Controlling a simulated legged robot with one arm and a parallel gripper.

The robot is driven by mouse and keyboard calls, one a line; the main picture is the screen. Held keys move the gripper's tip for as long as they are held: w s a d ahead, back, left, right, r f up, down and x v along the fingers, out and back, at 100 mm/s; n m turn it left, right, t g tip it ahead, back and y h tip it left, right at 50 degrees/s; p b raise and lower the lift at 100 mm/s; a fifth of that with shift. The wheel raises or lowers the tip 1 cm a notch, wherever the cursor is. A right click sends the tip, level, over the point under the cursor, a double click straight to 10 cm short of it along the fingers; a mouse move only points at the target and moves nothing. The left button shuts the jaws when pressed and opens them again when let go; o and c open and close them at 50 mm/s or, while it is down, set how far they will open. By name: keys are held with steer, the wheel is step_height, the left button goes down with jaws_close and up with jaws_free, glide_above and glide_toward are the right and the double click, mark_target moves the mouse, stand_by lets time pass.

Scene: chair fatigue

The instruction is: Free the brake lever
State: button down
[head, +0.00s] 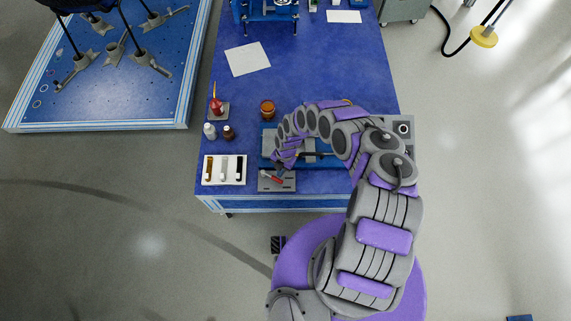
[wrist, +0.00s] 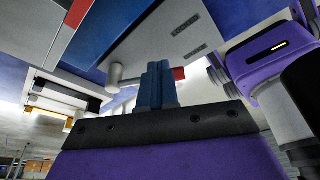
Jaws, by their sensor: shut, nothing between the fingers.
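A small lever with a red grip (head: 272,179) lies on a grey slotted plate (head: 288,186) at the near edge of the blue table; I take it to be the brake lever. My gripper (head: 279,171) is low over this plate, close to the lever. In the wrist view its blue fingers (wrist: 157,86) are together with nothing between them. A bit of red (wrist: 179,73) shows just beside and behind the fingers; I cannot tell whether they touch it. A grey cylinder (wrist: 115,75) stands left of the fingers, and the grey plate (wrist: 185,32) fills the top.
A white tray (head: 206,180) with brown, white and black pieces stands left of the plate. Small bottles (head: 209,130), a red item (head: 216,106) and an amber jar (head: 267,108) stand behind. My arm covers much of the blue fixture (head: 266,146). The table's middle is mostly clear.

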steer(key=shift+s+a+m, duration=0.1)
steer(key=shift+s+m, duration=0.45)
steer(key=shift+m, duration=0.15)
steer(key=shift+s+a, duration=0.25)
steer(key=shift+s, duration=0.25)
steer(key=shift+p, duration=0.3)
